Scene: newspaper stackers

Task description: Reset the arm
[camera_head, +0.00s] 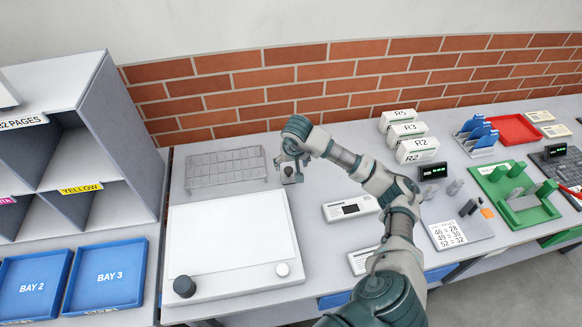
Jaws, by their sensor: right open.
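My right arm reaches up from the lower right over the workbench. My right gripper (289,165) is open and points down near the back of the bench, between the wire rack and the brick wall side. A small dark piece (288,171) on a grey base sits right below its fingers; I cannot tell whether they touch it. My left gripper and left arm are not in view.
A white board (233,239) with a dark knob (184,286) lies left of my arm, with a grey wire rack (226,167) behind it. White boxes (402,131), a red tray (515,129) and a green fixture (514,195) stand right. Shelves (84,135) and blue bay trays (107,277) are left.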

